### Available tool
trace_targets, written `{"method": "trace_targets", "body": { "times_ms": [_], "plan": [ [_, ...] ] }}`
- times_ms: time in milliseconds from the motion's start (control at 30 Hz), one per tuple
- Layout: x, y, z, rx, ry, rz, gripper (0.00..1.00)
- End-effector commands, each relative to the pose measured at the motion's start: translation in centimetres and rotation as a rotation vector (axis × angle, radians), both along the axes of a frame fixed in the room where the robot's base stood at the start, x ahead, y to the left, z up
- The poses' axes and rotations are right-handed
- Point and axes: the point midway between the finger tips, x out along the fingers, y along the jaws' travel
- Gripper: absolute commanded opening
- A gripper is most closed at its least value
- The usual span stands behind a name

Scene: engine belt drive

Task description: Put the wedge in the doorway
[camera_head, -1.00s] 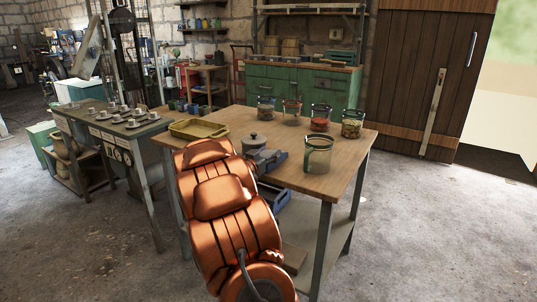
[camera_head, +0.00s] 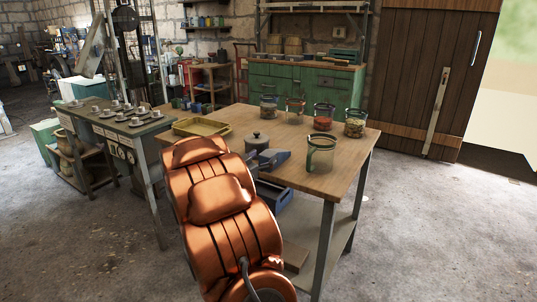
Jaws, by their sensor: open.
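The doorway (camera_head: 503,110) stands open at the far right, bright outside, beside a dark plank door (camera_head: 415,80). A brown wooden piece (camera_head: 296,257) lies low under the workbench, partly hidden by my copper arm; I cannot tell whether it is the wedge. No other wedge can be made out. My arm rises from the bottom centre in front of the workbench.
The wooden workbench (camera_head: 240,117) carries glass jars (camera_head: 322,117), a green-rimmed jar (camera_head: 320,153), a lidded pot (camera_head: 257,142) and a yellow tray (camera_head: 202,127). A side table (camera_head: 150,127) holds cups. Concrete floor (camera_head: 430,225) is clear from the workbench to the doorway.

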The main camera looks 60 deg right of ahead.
Motion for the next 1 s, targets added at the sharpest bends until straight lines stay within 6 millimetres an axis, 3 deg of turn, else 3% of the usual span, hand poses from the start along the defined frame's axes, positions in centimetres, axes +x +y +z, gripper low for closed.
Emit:
{"method": "trace_targets", "body": {
  "times_ms": [200,400,800,900,1000],
  "plan": [
    [0.0,3.4,-0.1,0.004,0.002,0.005,0.75],
    [-0.2,5.4,0.0,0.002,0.000,0.001,0.75],
    [-0.2,6.4,-0.1,0.003,0.000,0.003,0.75],
    [0.7,6.9,-0.1,0.022,-0.010,0.038,0.75],
    [3.3,8.5,-0.6,0.085,-0.029,0.139,0.75]
  ]
}}
